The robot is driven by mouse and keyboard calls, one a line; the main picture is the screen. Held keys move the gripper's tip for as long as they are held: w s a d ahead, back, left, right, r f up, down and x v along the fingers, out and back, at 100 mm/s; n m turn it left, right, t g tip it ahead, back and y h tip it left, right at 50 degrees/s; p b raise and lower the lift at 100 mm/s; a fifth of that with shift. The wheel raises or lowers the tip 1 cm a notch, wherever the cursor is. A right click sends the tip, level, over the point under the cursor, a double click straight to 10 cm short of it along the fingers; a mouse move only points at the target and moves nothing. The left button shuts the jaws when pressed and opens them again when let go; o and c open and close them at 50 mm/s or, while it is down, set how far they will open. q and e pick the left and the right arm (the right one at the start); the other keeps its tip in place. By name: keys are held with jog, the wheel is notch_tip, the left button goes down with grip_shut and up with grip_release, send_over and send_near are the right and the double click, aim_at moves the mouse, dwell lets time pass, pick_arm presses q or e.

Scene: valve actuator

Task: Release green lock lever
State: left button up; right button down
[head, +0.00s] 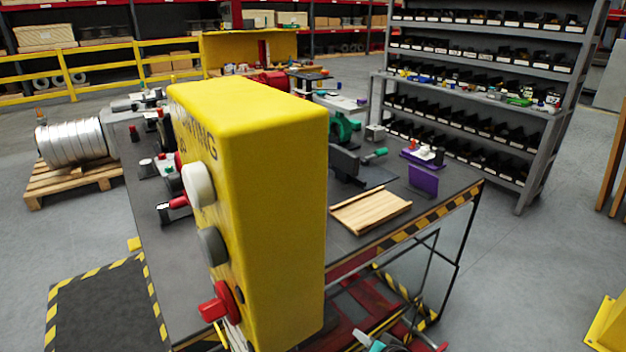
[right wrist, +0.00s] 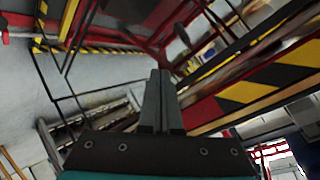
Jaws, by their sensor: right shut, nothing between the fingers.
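A green lever handle (head: 375,154) sticks out to the right of a dark block-shaped fixture (head: 348,165) on the workbench. I cannot tell from here whether it is locked. A larger green part (head: 342,126) stands just behind the fixture. My right gripper (head: 363,338) shows only partly at the bottom edge of the head view, low in front of the bench and well away from the green lever. In the right wrist view its two grey fingers (right wrist: 160,76) are together with nothing between them. My left gripper is not in view.
A tall yellow control box (head: 275,200) with knobs stands close in front and hides much of the bench (head: 449,191). A shelf rack (head: 480,75) stands behind.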

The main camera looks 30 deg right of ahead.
pick_arm(q)
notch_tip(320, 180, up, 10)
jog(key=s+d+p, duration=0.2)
jog(key=p, duration=0.7)
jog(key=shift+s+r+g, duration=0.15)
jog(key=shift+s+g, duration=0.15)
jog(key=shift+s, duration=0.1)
pick_arm(e)
jog(key=w+r+m+t, duration=0.2)
jog(key=w+r, duration=0.1)
jog(key=r, duration=1)
jog(key=w+r+m+t+y, duration=0.1)
jog(key=w+r+m+t, duration=0.1)
jog(key=r, duration=1)
jog(key=w+r+m+t+y, duration=0.1)
jog(key=w+r, duration=0.4)
jog(key=r, duration=0.8)
jog(key=shift+a+r+m+t, duration=0.3)
jog(key=shift+a+m+t, duration=0.1)
jog(key=shift+m+t, duration=0.6)
jog(key=shift+w, duration=0.1)
